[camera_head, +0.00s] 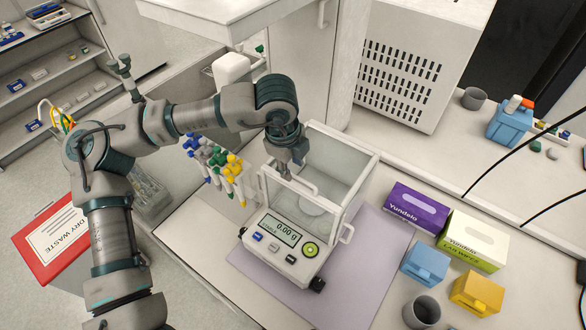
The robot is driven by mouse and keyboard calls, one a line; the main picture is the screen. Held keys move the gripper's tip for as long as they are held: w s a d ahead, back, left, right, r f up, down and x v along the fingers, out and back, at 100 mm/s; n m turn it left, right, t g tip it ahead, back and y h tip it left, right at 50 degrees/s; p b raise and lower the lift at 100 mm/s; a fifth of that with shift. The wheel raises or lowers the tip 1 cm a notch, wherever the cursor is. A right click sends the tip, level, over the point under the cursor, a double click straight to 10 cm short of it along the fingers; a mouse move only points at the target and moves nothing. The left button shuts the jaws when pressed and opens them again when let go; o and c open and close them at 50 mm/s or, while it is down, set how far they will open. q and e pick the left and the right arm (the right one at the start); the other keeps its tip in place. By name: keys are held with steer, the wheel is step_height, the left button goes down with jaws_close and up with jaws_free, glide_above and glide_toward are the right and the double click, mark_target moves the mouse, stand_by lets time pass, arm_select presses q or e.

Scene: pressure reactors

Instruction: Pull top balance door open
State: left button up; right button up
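The balance (293,238) stands on a grey-purple mat, with a clear glass draft shield and a display reading 0.00 g. Its top door (335,157) is the glass panel on top of the shield. A light handle (303,187) sits near the top's front left edge. My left gripper (290,172) points down at the left side of the top, right by this handle. I cannot tell whether it touches the handle, and its fingers are too small and dark to show their opening. A round pan shows inside the shield. My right gripper is not in view.
Pipettes on a rack (220,165) stand left of the balance. A purple glove box (415,208), a wipes box (472,240), blue (425,264) and yellow (477,293) boxes and a grey cup (422,312) stand to its right. The mat's front right (350,285) is clear.

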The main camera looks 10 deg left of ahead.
mark_target(294, 175)
arm_select(q)
steer(key=shift+w+d+f, duration=0.1)
steer(key=shift+w+f, duration=0.05)
steer(key=shift+f, duration=0.6)
steer(key=shift+w+d+f, duration=0.1)
steer(key=shift+w+f, duration=0.05)
steer(key=shift+f, duration=0.6)
jaws_close()
